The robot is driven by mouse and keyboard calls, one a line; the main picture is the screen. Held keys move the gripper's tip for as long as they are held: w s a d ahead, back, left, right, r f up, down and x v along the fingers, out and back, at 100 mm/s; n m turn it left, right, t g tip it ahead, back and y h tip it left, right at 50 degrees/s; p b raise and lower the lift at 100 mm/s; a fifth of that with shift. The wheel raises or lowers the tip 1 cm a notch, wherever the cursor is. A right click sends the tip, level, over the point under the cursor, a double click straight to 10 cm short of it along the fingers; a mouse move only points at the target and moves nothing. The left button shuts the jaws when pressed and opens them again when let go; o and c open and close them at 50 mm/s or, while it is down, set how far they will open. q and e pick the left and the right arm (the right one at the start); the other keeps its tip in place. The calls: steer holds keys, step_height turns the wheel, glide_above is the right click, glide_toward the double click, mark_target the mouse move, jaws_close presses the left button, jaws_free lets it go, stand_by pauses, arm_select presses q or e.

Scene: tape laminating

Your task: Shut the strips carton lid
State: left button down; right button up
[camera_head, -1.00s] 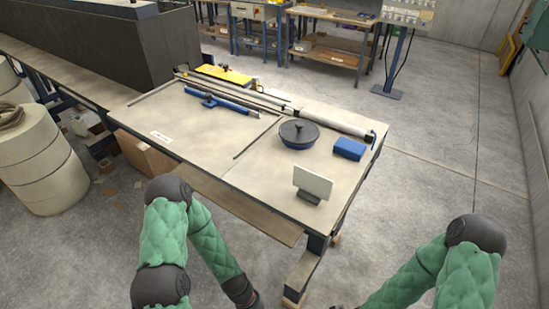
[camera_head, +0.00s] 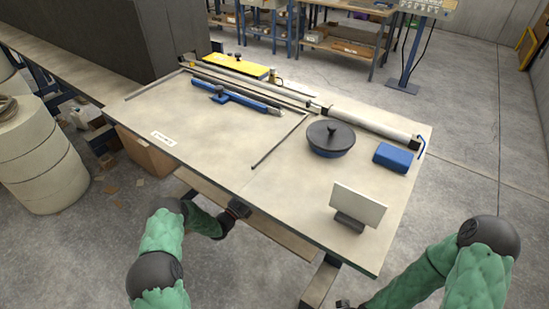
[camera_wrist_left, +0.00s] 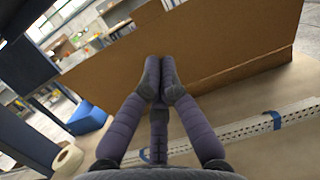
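A brown cardboard-coloured panel (camera_wrist_left: 200,45) fills the upper part of the left wrist view. It looks like a carton side or flap, but I cannot tell which, nor how far any lid is open. My left gripper (camera_wrist_left: 160,75) points at this panel with its fingertips together and nothing visible between them. I cannot tell whether they touch it. In the head view the left wrist (camera_head: 236,209) is at the table's front edge and its fingers are hidden. My right arm is at lower right, its gripper (camera_head: 343,304) barely in frame.
A white perforated strip with blue bands (camera_wrist_left: 235,132) and a tape roll (camera_wrist_left: 67,159) lie near the left gripper.

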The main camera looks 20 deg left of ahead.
arm_select(q)
steer(key=w+d+r+b, duration=0.1)
steer(key=w+r+b, duration=0.1)
steer(key=w, duration=0.4)
steer(key=w+d+r+t+y+b, duration=0.1)
steer(key=w+r+b, duration=0.1)
steer(key=w, duration=0.5)
steer(key=shift+w+d+r+n, duration=0.2)
steer(key=shift+d+r+n, duration=0.1)
steer(key=shift+d+n, duration=0.1)
steer(key=shift+w, duration=0.1)
